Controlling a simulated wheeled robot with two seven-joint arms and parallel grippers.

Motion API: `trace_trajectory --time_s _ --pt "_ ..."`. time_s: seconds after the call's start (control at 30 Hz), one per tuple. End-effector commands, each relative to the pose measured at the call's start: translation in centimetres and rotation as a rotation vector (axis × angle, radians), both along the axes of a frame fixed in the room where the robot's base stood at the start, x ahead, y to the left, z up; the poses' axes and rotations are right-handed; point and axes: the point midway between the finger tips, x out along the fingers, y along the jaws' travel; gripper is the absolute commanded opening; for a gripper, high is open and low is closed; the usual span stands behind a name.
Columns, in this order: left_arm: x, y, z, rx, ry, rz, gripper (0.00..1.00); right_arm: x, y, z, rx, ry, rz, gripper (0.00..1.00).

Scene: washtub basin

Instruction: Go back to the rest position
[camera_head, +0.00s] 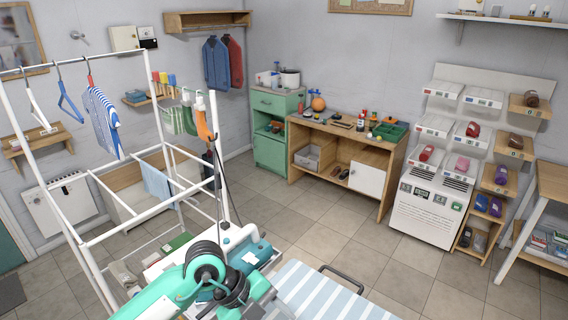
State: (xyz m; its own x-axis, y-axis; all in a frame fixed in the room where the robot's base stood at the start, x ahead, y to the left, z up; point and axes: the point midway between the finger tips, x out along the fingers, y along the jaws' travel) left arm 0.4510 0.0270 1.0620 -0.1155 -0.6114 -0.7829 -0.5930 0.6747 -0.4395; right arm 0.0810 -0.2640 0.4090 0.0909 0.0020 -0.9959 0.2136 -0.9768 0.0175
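A teal and black arm of mine crosses the bottom centre of the head view, with its black joints in front of the laundry area. No fingertips can be made out on it, and neither of my grippers shows in the picture. Nothing can be seen held.
A white drying rack (152,97) with hanging clothes stands at left. A blue-and-white striped surface (318,292) lies at bottom centre. A wooden bench (345,135), a green cabinet (270,150) and a white display stand (425,215) line the back and right. Tiled floor (290,220) is clear between.

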Motion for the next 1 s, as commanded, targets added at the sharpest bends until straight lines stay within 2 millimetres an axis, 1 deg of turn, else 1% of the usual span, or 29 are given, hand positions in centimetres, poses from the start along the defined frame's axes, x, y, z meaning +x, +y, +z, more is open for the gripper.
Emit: trace_trajectory --time_s 0.03,0.1,0.17,0.2,0.27,0.3,0.37,0.43,0.5,0.57,0.6,0.67,0.7,0.77,0.8,0.87,0.9,0.97,1.0 --pt "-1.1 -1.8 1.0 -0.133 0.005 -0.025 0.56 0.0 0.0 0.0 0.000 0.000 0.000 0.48" --pt "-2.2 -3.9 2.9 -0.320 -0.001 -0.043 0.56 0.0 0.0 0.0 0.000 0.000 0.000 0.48" --pt "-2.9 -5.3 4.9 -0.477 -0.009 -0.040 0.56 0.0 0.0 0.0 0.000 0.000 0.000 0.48" --pt "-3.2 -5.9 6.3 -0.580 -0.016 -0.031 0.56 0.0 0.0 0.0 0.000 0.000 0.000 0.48" --pt "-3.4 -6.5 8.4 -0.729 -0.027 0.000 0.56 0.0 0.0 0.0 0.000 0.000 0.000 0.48" --pt "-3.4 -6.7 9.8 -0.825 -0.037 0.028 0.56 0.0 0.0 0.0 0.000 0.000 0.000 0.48" --pt "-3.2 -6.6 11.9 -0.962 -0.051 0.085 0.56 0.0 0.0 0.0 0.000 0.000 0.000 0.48" --pt "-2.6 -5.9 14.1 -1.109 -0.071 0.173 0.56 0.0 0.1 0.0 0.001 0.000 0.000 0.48" --pt "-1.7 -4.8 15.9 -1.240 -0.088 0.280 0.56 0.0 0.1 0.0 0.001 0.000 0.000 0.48" --pt "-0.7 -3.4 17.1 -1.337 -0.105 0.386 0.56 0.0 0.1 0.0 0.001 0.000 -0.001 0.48" --pt "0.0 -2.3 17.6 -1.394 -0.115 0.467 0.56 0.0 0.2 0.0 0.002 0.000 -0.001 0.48" --pt "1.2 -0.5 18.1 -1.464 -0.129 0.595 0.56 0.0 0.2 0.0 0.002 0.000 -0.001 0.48" --pt "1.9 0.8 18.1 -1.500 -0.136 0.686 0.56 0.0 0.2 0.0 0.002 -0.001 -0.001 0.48" --pt "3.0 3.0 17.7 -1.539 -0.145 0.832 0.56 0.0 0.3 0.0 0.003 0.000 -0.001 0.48" --pt "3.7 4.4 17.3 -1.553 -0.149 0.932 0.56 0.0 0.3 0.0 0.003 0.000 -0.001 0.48" --pt "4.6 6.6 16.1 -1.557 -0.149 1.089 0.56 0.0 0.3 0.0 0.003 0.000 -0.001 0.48" --pt "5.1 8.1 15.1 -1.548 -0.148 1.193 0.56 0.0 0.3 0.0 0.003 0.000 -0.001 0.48" --pt "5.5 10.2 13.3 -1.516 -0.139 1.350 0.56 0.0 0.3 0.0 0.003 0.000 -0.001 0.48" --pt "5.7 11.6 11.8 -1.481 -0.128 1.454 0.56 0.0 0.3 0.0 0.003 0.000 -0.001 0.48"
